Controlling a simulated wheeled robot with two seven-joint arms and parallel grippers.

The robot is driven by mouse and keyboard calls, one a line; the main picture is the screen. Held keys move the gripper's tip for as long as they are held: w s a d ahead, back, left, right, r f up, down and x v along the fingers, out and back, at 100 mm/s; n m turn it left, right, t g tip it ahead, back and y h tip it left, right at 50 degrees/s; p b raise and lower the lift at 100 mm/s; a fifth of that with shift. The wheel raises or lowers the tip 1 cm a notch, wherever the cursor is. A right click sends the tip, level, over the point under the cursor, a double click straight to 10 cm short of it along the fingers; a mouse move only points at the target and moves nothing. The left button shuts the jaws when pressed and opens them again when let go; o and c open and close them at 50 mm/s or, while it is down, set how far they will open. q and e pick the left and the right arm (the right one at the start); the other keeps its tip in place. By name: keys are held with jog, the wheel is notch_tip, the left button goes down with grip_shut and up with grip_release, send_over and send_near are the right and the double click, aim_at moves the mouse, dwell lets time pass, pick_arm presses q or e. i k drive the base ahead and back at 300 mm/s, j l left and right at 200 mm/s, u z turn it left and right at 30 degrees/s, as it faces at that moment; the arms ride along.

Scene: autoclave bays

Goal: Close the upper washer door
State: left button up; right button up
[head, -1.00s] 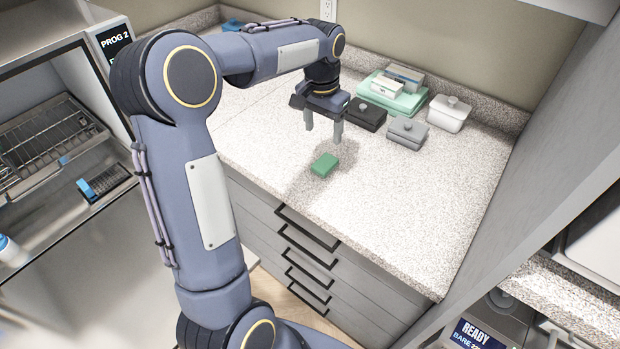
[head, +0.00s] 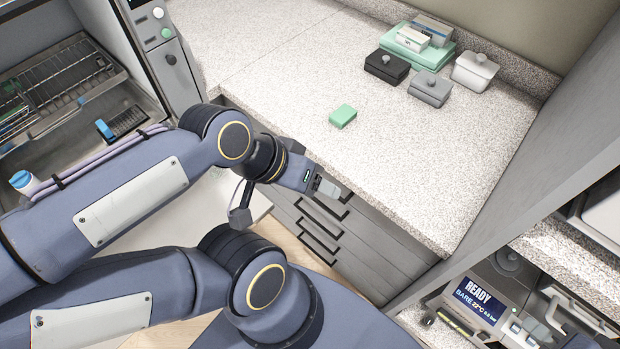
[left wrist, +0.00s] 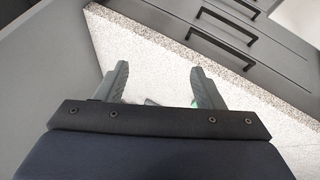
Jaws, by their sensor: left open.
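The open washer chamber (head: 70,75) is at the left of the head view, with wire racks inside. A pale flat panel (head: 205,215) lies below its front, partly behind my arms; it may be the lowered door, but I cannot tell surely. No door shows clearly there.
The speckled counter (head: 420,170) holds a green block (head: 342,116), a black lidded box (head: 387,66), a grey one (head: 430,88) and a white one (head: 475,71). Drawers (head: 365,240) are below. A READY display (head: 478,295) is at lower right. The counter's front is clear.

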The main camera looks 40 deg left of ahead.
aim_at(185, 221)
jog(key=k, duration=0.35)
jog(key=k+u, duration=0.1)
jog(key=u, duration=0.65)
jog(key=k+j+u, duration=0.1)
jog(key=u, duration=0.3)
jog(key=k+j+u, duration=0.1)
jog(key=u, duration=0.25)
jog(key=j+u, duration=0.25)
jog(key=u, duration=0.2)
jog(key=i+j+u, duration=0.15)
jog(key=u, duration=0.25)
jog(key=k+l+z, duration=0.1)
jog(key=k+l, duration=0.45)
jog(key=k, duration=0.1)
